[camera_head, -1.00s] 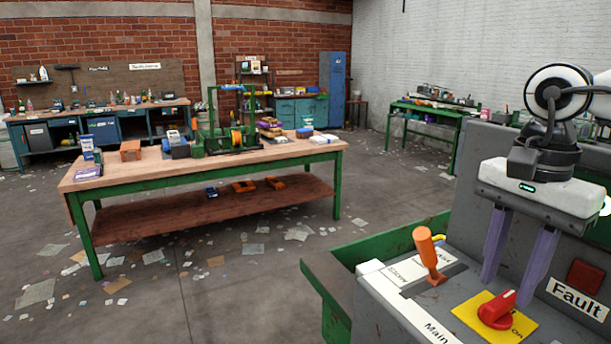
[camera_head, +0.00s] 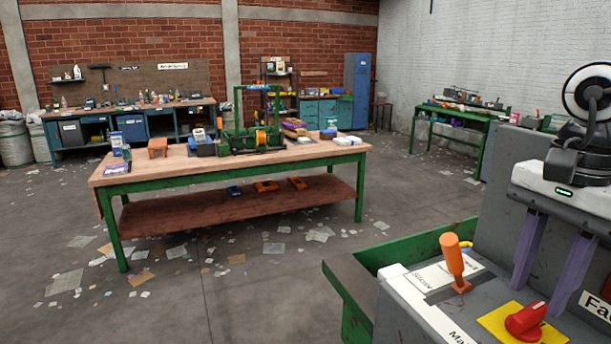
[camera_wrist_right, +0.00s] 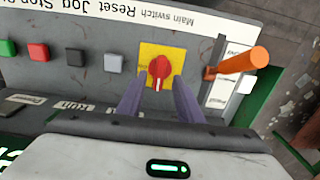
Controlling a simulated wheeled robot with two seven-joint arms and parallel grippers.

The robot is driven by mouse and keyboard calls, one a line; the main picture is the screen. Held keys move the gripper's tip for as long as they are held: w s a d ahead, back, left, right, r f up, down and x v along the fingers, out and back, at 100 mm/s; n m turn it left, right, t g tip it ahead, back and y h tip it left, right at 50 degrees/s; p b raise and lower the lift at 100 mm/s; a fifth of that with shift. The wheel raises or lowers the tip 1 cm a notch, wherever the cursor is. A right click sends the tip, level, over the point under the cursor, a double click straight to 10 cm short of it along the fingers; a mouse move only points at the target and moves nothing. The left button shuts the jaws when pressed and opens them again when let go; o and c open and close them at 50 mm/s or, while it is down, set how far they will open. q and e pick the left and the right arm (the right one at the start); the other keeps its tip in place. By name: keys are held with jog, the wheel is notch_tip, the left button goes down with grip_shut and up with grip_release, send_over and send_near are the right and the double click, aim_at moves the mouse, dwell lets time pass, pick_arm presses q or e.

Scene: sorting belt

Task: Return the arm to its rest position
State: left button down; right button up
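My right gripper (camera_head: 541,297) is at the right of the head view, over the grey control panel (camera_head: 408,318). Its two purple fingers are apart with nothing between them. In the right wrist view the fingers (camera_wrist_right: 158,84) point toward the red rotary knob (camera_wrist_right: 159,72) on its yellow plate, one finger to either side of it in the picture. The knob also shows in the head view (camera_head: 526,320), below the fingertips; contact is not visible. My left gripper is out of view.
An orange lever (camera_head: 454,262) stands up from the panel near the fingers. Green, red and black buttons (camera_wrist_right: 75,57) line the panel. A green-edged belt frame (camera_head: 345,290) is beside it. A wooden workbench (camera_head: 130,178) stands beyond open, littered floor.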

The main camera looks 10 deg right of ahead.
aim_at(530, 310)
notch_tip(530, 310, up, 7)
notch_tip(530, 310, down, 10)
jog(key=shift+s+f, duration=0.1)
jog(key=shift+f+m, duration=0.2)
jog(key=shift+m, duration=0.2)
jog(key=m, duration=0.3)
jog(key=shift+r, duration=0.1)
jog(key=m, duration=0.4)
jog(key=shift+m, duration=0.3)
